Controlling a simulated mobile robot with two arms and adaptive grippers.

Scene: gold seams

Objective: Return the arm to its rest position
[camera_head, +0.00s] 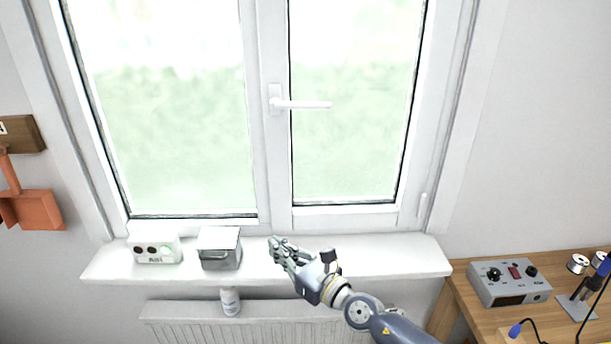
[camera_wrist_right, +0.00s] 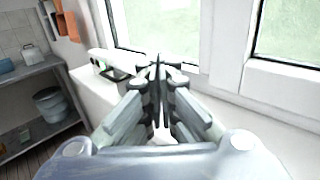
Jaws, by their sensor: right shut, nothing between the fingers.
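My right arm comes in from the lower right in the head view. Its gripper (camera_head: 274,243) is over the white windowsill (camera_head: 375,262), in front of the window. The gripper is shut and empty. In the right wrist view the fingertips (camera_wrist_right: 158,66) are together with nothing between them. A grey metal box (camera_head: 219,250) stands on the sill to the left of the gripper, apart from it in the head view. My left gripper is not in view.
A white device with round dials (camera_head: 154,249) stands at the sill's left. The window handle (camera_head: 300,104) sticks out above. A radiator (camera_head: 270,325) is below. A wooden bench with a grey control unit (camera_head: 508,284) is at right. Shelves with a bucket (camera_wrist_right: 50,103) show at left.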

